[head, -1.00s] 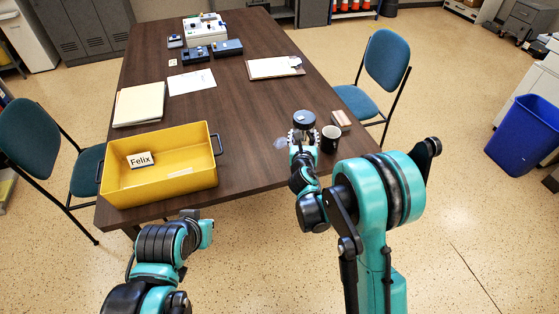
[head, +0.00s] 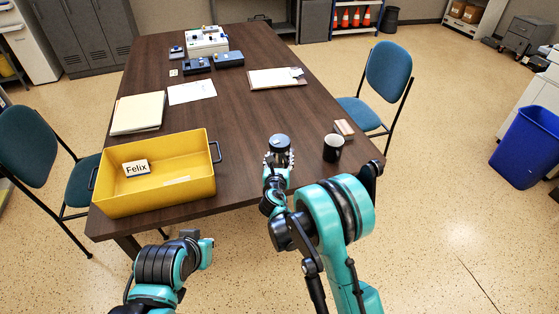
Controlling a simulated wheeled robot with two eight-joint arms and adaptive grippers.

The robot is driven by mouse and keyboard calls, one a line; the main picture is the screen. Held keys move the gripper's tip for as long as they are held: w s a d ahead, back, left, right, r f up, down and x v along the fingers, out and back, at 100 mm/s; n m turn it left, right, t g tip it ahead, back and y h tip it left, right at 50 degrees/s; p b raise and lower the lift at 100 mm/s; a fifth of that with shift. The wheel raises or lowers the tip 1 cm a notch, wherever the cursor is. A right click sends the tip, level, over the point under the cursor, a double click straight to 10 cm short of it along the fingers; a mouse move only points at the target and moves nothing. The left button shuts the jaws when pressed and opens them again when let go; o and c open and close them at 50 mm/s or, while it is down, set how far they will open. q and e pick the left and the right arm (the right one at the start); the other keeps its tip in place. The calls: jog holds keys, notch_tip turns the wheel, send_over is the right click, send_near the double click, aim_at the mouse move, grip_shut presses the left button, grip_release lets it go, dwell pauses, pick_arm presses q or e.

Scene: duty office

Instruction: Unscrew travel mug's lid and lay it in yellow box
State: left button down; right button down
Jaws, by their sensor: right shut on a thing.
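I cannot tell whether the mug's base touches the table.
A dark mug (head: 333,148) and a small block (head: 344,128) stand right of my right gripper. Folders (head: 138,112), paper (head: 192,92), a clipboard (head: 277,78) and devices (head: 207,40) lie farther back. The table middle is clear. Chairs (head: 388,70) flank the table.

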jog(key=shift+f, duration=0.1)
jog(key=c, duration=0.6)
grip_release()
jog(key=shift+o, duration=0.2)
